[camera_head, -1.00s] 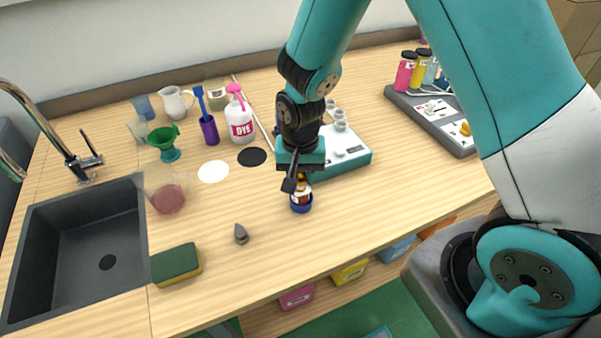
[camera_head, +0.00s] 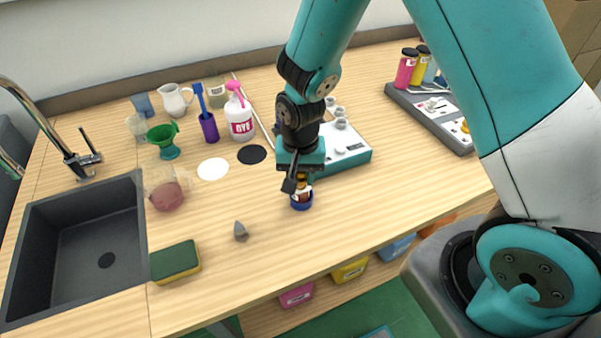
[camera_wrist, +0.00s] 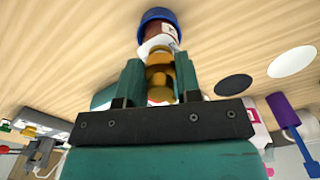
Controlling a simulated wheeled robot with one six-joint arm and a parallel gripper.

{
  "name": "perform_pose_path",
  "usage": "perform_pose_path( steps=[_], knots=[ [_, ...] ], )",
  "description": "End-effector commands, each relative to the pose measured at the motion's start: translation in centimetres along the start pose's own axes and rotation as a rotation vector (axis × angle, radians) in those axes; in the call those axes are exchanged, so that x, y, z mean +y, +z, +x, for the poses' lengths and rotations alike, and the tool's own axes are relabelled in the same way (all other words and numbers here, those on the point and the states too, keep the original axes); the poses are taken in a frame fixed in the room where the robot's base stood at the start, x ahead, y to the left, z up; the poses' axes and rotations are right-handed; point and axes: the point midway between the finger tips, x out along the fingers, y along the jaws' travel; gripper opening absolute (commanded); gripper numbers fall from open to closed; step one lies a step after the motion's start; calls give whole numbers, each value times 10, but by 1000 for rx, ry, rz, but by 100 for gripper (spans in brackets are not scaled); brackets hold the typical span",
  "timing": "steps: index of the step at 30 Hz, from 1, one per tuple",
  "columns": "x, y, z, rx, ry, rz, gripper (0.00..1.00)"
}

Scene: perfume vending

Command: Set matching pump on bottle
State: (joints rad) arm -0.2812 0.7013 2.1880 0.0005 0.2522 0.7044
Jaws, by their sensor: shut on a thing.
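A small brown bottle (camera_head: 302,193) with a white label stands upright in a blue round holder (camera_head: 301,205) on the wooden counter. It also shows at the top of the wrist view (camera_wrist: 160,34). My gripper (camera_head: 297,181) points down right above the bottle. In the wrist view my gripper (camera_wrist: 160,78) is shut on a gold pump (camera_wrist: 159,77) between its two teal fingers. The pump is in line with the bottle's white neck, close to or touching it; I cannot tell if it is seated. The fingers partly hide the pump in the head view.
A white and teal device (camera_head: 345,150) stands just behind my gripper. A white dye bottle (camera_head: 240,120) stands behind. The counter front right of the bottle is clear.

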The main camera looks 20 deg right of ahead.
Motion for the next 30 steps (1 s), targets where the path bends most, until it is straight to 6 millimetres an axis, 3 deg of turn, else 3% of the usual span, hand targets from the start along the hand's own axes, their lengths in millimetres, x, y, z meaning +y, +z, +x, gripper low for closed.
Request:
perform_pose_path(
  steps=[25,26,29,30],
  knots=[
    [0,0,2,0,0,0,10],
    [0,0,2,0,0,0,36],
    [0,0,2,0,0,0,59],
    [0,0,2,0,0,0,61]
  ],
)
